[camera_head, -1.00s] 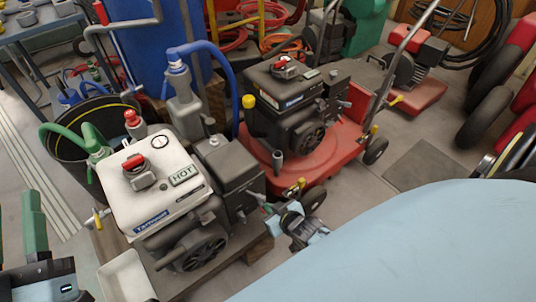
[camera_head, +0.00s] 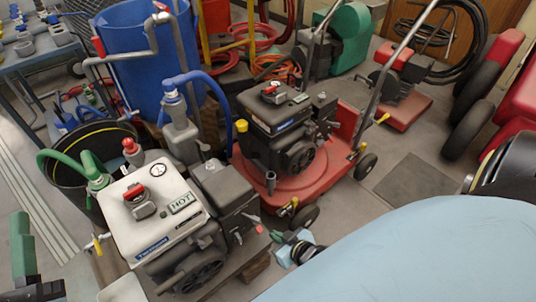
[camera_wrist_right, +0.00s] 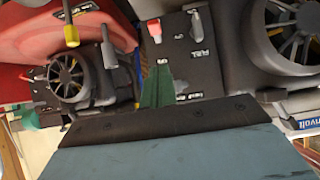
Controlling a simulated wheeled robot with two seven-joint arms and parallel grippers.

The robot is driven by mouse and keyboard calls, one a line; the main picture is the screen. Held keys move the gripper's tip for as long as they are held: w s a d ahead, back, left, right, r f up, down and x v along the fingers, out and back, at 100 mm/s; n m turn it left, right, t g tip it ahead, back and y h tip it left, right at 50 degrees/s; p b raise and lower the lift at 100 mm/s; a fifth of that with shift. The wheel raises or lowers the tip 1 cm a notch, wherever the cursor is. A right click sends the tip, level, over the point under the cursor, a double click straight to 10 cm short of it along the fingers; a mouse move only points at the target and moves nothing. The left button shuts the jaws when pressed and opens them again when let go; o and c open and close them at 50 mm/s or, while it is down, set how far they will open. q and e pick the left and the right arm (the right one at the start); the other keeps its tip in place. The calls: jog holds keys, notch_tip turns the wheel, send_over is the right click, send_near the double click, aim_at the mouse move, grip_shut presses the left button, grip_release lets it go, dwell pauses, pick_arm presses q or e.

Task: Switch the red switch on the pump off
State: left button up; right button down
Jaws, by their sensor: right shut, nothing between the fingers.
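The white-topped pump (camera_head: 150,217), marked HOT, stands at the lower left in the head view. A small red switch (camera_head: 259,229) sticks out of its dark side panel. I cannot tell the switch's position. My left gripper (camera_head: 22,247) is partly cut off at the left edge.
A black-topped machine on a red wheeled deck (camera_head: 310,185) stands close behind my right gripper. A blue barrel (camera_head: 125,60), a black bucket (camera_head: 62,165) and a blue hose (camera_head: 215,88) crowd the back left. Open floor (camera_head: 345,205) lies right of the red deck.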

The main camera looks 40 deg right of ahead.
jog(key=p+v, duration=0.2)
jog(key=v, duration=0.3)
jog(key=shift+s+r, duration=0.25)
jog(key=shift+s, duration=0.1)
